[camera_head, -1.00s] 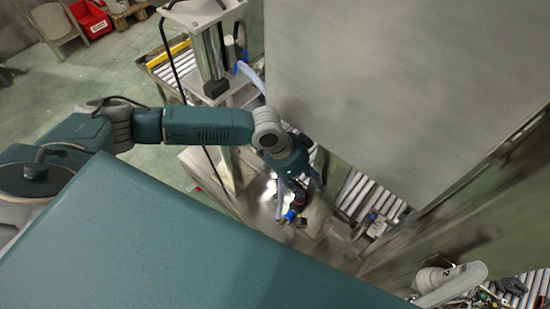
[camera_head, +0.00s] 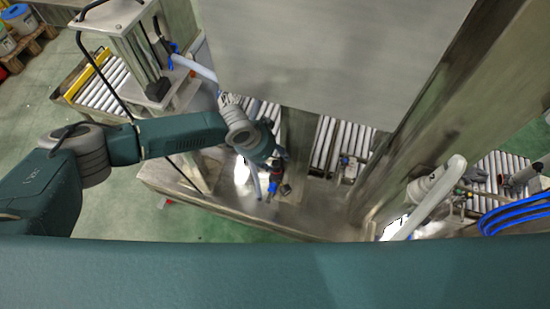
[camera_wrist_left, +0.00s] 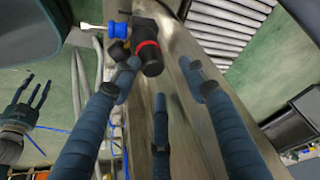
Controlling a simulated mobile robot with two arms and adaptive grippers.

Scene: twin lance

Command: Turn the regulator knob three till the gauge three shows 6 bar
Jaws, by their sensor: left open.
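A regulator with a black knob and red ring (camera_wrist_left: 149,56) stands on the metal bench, with a blue fitting (camera_wrist_left: 124,30) beside it. It also shows in the head view (camera_head: 277,176), partly covered by my left gripper (camera_head: 268,164). In the left wrist view my left gripper (camera_wrist_left: 160,78) is open. Its blue fingers are spread near the regulator, and I see no grip on it. A small dark round part (camera_wrist_left: 118,53) beside the knob may be a gauge; no reading shows. No number is legible. My right gripper (camera_wrist_left: 28,105) shows at the left of the wrist view, fingers apart and empty.
Another regulator-like fitting (camera_head: 347,168) stands further right along the metal bench (camera_head: 215,190). A large grey panel (camera_head: 330,50) and a metal post (camera_head: 430,110) rise beyond. A white curved pipe (camera_head: 440,195) and blue hoses (camera_head: 515,212) are at the right.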

